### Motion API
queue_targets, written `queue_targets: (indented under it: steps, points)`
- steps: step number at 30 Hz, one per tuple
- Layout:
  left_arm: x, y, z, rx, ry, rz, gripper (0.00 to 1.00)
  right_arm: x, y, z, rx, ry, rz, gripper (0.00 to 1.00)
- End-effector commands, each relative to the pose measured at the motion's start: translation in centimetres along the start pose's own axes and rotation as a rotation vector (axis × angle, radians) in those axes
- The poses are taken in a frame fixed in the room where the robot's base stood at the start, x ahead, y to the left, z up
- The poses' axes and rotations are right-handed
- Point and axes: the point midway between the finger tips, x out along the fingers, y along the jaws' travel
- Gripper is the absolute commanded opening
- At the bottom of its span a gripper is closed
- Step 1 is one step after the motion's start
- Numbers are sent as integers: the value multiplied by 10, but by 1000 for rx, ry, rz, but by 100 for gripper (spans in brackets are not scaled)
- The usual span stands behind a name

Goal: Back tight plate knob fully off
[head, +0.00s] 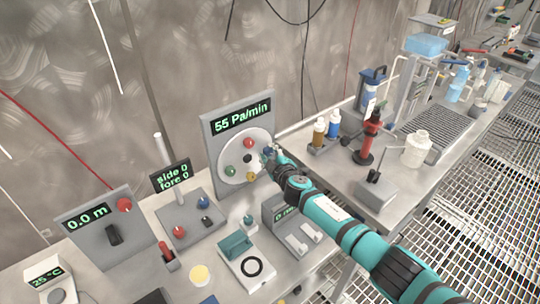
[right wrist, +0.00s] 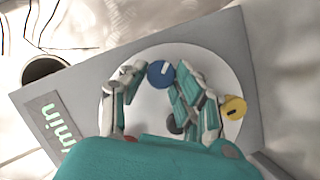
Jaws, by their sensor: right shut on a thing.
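A grey upright panel (head: 208,128) reads "55 Pa/min" and carries a round white plate (head: 262,135). On the plate are a red knob (head: 248,143), a green knob (head: 230,170), a yellow knob (head: 251,176) and a dark centre piece (head: 247,158). My right gripper (head: 270,157) is at the plate's right edge. In the right wrist view its fingers are shut on a blue knob (right wrist: 161,74) with a white mark, the yellow knob (right wrist: 235,107) beside them. My gripper hides part of the plate. My left gripper is not in view.
A teal-topped box (head: 240,262) stands in front. Bottles (head: 319,132) and a red stand device (head: 370,135) are to the right.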

Motion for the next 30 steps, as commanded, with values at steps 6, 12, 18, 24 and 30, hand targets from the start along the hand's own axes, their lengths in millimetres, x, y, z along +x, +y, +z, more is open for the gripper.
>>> queue_targets:
  steps: [6,12,18,24,30]
  points:
    - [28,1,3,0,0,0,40,1,-8,4,-111,1,48,0]
    - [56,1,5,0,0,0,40,2,-10,5,-252,0,106,0]
    - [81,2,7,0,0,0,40,2,-10,5,-382,0,159,0]
    - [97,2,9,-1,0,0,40,1,-9,4,-476,0,197,0]
    - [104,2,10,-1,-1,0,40,1,-8,3,-525,-1,215,0]
